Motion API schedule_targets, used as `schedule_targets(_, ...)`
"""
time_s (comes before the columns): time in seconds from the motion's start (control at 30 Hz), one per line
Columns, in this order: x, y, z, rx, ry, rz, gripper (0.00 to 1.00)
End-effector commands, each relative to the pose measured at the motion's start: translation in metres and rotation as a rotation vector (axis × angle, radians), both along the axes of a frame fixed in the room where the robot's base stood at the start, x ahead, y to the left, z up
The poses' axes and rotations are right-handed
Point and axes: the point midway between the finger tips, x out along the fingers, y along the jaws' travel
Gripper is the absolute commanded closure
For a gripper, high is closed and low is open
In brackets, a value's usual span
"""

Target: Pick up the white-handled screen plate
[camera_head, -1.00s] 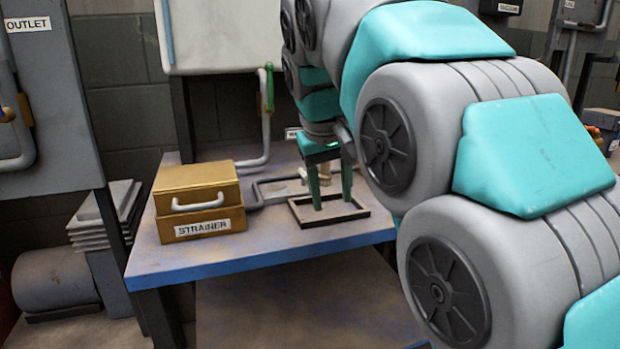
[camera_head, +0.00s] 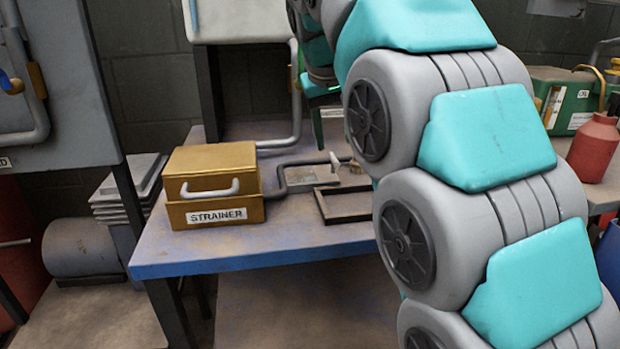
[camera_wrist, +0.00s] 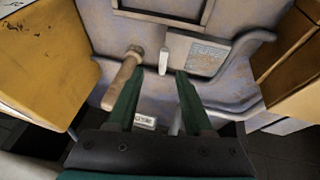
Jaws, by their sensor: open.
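The screen plate (camera_head: 308,176) lies on the blue-edged table, right of the strainer box. Its upright white handle (camera_head: 335,163) stands at its right side. In the wrist view the meshed plate (camera_wrist: 207,58) is right of centre, and the white handle (camera_wrist: 164,61) stands at its left edge. My gripper (camera_wrist: 160,74) is open and empty, with the handle showing between and beyond its fingertips, not held. In the head view the fingers are partly hidden behind my arm, over the back of the table.
The yellow strainer box (camera_head: 212,188) stands left of the plate. A dark empty frame (camera_head: 350,218) lies in front of it. A wooden-handled tool (camera_wrist: 124,77) lies left of the handle in the wrist view. A red container (camera_head: 594,150) and green case (camera_head: 565,98) are at right.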

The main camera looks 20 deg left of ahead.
Motion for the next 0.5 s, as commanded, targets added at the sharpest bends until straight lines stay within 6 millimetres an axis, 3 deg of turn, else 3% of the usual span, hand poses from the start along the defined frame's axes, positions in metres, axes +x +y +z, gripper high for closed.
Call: schedule_targets(0.5, 0.014, 0.004, -0.045, -0.001, 0.003, 0.000, 0.49)
